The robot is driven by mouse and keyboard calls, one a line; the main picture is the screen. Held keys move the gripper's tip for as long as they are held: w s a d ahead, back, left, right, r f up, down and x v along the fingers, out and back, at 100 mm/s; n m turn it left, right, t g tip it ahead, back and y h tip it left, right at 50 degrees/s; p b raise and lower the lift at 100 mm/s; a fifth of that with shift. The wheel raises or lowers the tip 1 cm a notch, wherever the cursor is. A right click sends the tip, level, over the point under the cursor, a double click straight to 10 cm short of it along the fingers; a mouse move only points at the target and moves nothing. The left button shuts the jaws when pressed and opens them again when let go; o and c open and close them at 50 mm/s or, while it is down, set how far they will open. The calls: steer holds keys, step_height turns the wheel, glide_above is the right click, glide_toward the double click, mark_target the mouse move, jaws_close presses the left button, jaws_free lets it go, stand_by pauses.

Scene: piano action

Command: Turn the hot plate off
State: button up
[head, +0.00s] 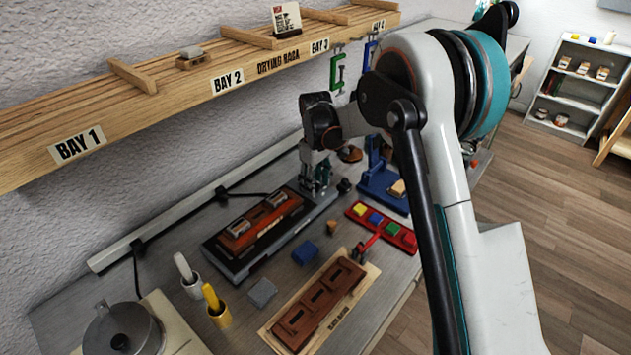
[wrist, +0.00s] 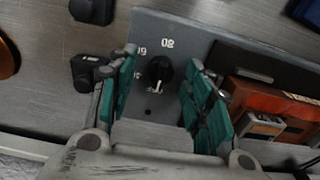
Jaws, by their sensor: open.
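A black rotary dial (wrist: 160,72) sits on the grey end panel (wrist: 205,35) of a long dark heater-like unit. Its white pointer faces the lower edge in the wrist view, and printed numbers stand around it. My gripper (wrist: 162,62) is open, with a teal finger on each side of the dial and a gap to each. Whether it is down at the dial's height is hard to tell. In the head view my gripper (head: 318,188) is over the right end of the unit (head: 235,262), hiding the dial. Orange-brown blocks (head: 265,222) lie on the unit.
A metal pot (head: 122,332) stands on a cream base at lower left. A brown slotted wooden piece (head: 318,302) lies on a pale board. A red tray (head: 392,232) of coloured blocks and a blue stand (head: 385,190) are to the right. The drying rack (head: 190,85) hangs above.

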step_height(320, 180, up, 12)
stand_by(0.6)
steer(key=s+d+r+m+t, duration=0.2)
steer(key=s+d+r, duration=0.35)
steer(key=s, duration=0.35)
steer(key=s+d+r+m+t, duration=0.1)
steer(key=s+d+r+m, duration=0.1)
steer(key=s+d+r, duration=0.35)
steer(key=s+d+f+m+t, duration=0.2)
steer(key=s, duration=0.8)
steer(key=s+d+f+m+t, duration=0.2)
steer(key=s+m, duration=0.1)
steer(key=s, duration=0.8)
steer(key=shift+s+f, duration=0.15)
steer(key=shift+s, duration=0.05)
